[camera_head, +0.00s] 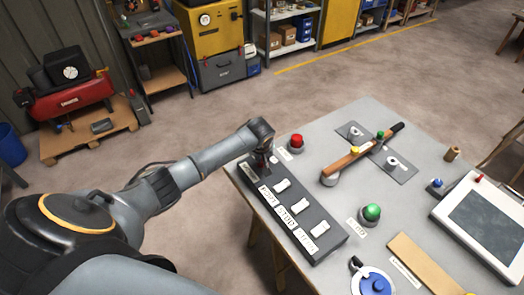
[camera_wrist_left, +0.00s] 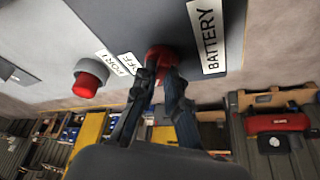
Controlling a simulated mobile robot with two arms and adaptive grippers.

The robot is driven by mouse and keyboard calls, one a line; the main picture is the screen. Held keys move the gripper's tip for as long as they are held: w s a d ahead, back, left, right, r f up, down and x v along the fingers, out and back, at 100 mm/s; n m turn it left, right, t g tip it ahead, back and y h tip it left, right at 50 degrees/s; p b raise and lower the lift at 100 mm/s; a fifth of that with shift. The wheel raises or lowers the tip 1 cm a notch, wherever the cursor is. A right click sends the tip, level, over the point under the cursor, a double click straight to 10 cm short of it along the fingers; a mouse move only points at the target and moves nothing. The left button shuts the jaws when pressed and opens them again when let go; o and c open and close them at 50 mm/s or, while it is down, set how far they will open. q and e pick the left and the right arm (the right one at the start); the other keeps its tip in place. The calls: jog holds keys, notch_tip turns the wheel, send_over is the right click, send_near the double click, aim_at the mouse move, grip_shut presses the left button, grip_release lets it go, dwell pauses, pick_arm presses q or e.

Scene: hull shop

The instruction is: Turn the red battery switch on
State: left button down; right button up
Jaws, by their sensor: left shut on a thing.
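The red battery switch (camera_wrist_left: 161,55) is in the left wrist view, on a dark panel beside a white label (camera_wrist_left: 209,38) reading BATTERY. My left gripper (camera_wrist_left: 163,76) is shut on the switch, with a finger on each side of it. In the head view my left gripper (camera_head: 262,161) is at the far left end of the dark switch panel (camera_head: 322,243). There the gripper hides the battery switch. The fingers cover part of the switch, and I cannot tell its setting. My right gripper is not in view.
A red push button (camera_head: 297,141) stands close beside the gripper. Several white rocker switches (camera_head: 300,204) line the panel. A green button (camera_head: 372,212), a wooden-handled lever (camera_head: 350,161), a blue-topped round part (camera_head: 375,281) and a white screen unit (camera_head: 485,225) occupy the grey table.

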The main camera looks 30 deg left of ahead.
pick_arm(q)
jog(key=shift+d+r+n+y+p, duration=0.15)
jog(key=shift+n+y+p, duration=0.25)
jog(key=shift+n, duration=0.6)
jog(key=shift+w+n+g+p, duration=0.1)
jog(key=shift+n+g+p, duration=0.3)
jog(key=shift+n, duration=0.5)
jog(key=shift+n+g+y, duration=0.3)
jog(key=shift+n+y, duration=0.2)
jog(key=shift+n, duration=0.6)
jog(key=shift+w+n+g, duration=0.1)
jog(key=shift+n+g, duration=0.2)
jog(key=shift+n, duration=0.8)
jog(key=c, duration=1.4)
grip_release()
jog(key=v, duration=1.1)
jog(key=shift+d+r, duration=0.25)
